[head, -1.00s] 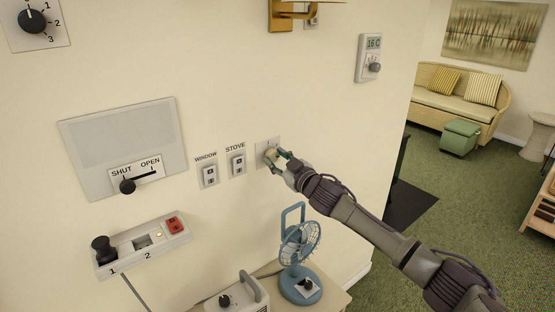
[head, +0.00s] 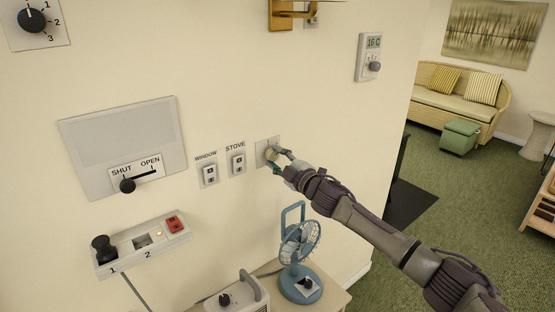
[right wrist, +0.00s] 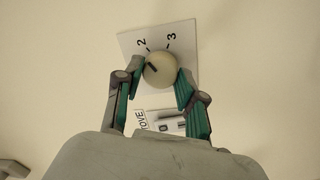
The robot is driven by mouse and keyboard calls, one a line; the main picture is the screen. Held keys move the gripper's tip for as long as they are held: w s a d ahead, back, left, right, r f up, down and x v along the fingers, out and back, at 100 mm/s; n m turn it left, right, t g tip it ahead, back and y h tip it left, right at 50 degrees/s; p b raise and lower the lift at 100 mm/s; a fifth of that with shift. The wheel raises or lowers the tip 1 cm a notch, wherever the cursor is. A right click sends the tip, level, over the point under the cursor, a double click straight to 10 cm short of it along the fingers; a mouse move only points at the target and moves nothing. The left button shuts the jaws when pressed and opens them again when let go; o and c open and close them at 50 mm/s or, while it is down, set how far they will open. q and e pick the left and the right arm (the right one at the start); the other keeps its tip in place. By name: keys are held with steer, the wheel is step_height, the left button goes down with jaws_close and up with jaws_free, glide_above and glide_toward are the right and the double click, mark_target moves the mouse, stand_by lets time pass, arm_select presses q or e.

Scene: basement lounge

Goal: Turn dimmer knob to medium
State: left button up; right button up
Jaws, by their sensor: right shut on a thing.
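The dimmer knob (head: 271,154) is a round cream knob on a pale square wall plate (head: 261,142), right of the STOVE switch. My left gripper is out of view.
WINDOW (head: 210,175) and STOVE (head: 238,164) switches sit left of the knob. A blue fan (head: 300,244) and a white appliance (head: 240,297) stand on a small table below. A thermostat (head: 369,57) hangs at upper right.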

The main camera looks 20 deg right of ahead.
stand_by(0.5)
steer(key=o, duration=1.2)
steer(key=shift+c, duration=0.2)
steer(key=v, duration=1.2)
